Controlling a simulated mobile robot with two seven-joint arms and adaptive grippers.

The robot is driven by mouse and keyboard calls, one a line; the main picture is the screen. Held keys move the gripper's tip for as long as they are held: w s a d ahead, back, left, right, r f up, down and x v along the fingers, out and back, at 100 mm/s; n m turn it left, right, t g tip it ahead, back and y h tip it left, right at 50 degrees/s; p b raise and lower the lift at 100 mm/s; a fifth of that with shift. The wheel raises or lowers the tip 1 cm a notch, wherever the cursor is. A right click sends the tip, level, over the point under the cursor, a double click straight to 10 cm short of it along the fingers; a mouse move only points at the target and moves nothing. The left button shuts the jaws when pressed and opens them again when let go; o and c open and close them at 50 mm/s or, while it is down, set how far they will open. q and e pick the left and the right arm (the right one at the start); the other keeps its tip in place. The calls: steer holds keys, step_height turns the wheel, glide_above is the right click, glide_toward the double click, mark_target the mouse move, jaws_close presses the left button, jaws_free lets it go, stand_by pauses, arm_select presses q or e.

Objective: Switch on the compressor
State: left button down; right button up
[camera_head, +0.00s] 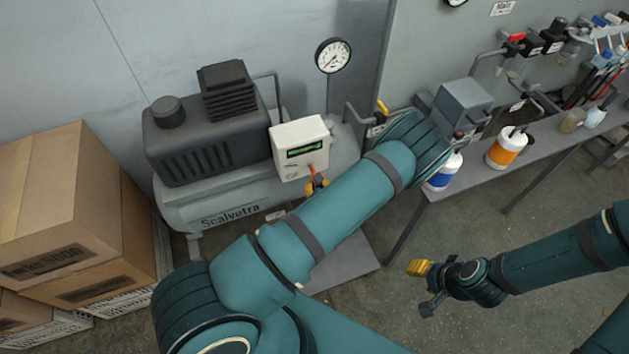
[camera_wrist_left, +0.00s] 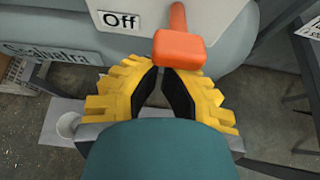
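The grey compressor (camera_head: 205,160) stands by the back wall, with "Scalvatra" on its tank. A white control box (camera_head: 298,135) on it has a green display and an orange-red lever (camera_head: 311,169). In the left wrist view the lever's blocky orange handle (camera_wrist_left: 180,48) hangs downward beside an "Off" label (camera_wrist_left: 120,20). My left gripper (camera_head: 316,186) is just below the handle. Its yellow fingertips (camera_wrist_left: 160,70) are drawn together, with nothing visible between them; whether they touch the handle is unclear. My right gripper (camera_head: 421,287) is open and empty, away from the compressor.
Cardboard boxes (camera_head: 70,210) are stacked at the left. A pressure gauge (camera_head: 332,55) stands behind the compressor. A grey bench (camera_head: 470,180) at the right holds a blue-and-white bottle (camera_head: 443,172), an orange-and-white one (camera_head: 506,147) and fittings. Open floor lies in front of the bench.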

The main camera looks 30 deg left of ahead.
arm_select(q)
steer(key=shift+r+g, duration=0.1)
steer(key=shift+g, duration=0.2)
arm_select(e)
steer(key=shift+r, duration=0.35)
arm_select(q)
steer(key=shift+r, duration=0.1)
steer(key=shift+r+p, duration=0.55)
steer(key=shift+r, duration=0.2)
arm_select(e)
steer(key=shift+r, duration=0.55)
arm_select(q)
steer(key=shift+w+r, duration=0.1)
arm_select(e)
steer(key=shift+r, duration=0.1)
